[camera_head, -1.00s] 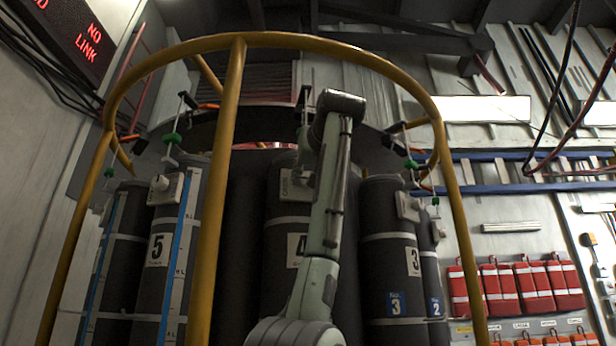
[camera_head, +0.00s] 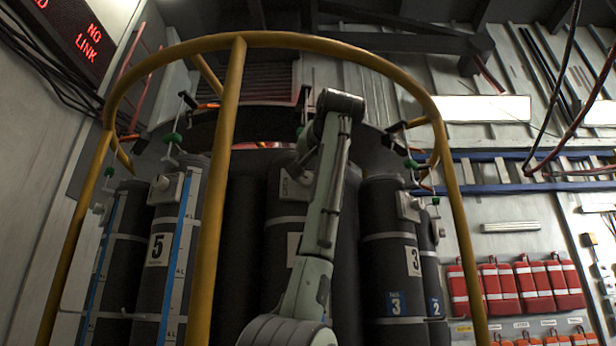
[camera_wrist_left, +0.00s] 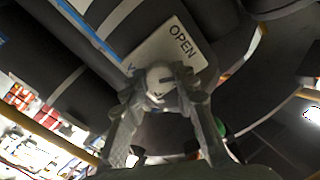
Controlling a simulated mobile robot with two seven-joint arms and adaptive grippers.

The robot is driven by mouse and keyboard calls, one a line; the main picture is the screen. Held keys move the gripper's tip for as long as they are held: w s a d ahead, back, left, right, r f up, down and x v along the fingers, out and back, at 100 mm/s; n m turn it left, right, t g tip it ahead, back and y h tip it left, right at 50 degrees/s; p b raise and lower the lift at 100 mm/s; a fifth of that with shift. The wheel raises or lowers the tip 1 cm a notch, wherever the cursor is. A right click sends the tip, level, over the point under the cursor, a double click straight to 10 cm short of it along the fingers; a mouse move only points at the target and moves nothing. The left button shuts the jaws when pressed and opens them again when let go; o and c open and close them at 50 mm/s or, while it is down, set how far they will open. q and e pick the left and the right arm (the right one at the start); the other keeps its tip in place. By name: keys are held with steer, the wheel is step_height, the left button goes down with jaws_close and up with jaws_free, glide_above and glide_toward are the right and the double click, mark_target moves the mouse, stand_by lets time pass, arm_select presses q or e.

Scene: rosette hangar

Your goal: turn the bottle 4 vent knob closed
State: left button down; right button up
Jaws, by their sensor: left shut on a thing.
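Bottle 4 (camera_head: 283,225) is a dark cylinder behind my left arm in the head view; its number label is partly covered by the arm. Its pale vent plate (camera_head: 292,187) sits near the top. My left gripper (camera_head: 306,146) is at the top of this bottle, mostly hidden by my own wrist. In the left wrist view, the white round vent knob (camera_wrist_left: 159,77) sits between the two fingers of my left gripper (camera_wrist_left: 162,84), which is shut on it. The plate (camera_wrist_left: 170,47) beside the knob reads OPEN. My right gripper is not in view.
A yellow tubular rail (camera_head: 228,120) curves around the bottles, with a post left of my arm. Bottle 5 (camera_head: 170,260) stands to the left and bottle 3 (camera_head: 385,240) close to the right. Red cases (camera_head: 520,285) hang on the right wall.

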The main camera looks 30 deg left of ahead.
arm_select(q)
steer(key=m, duration=0.6)
steer(key=shift+r, duration=0.1)
steer(key=m, duration=0.6)
steer(key=shift+m, duration=0.3)
stand_by(0.3)
steer(key=c, duration=1.2)
jaws_free()
steer(key=v, duration=1.2)
steer(key=shift+s, duration=0.15)
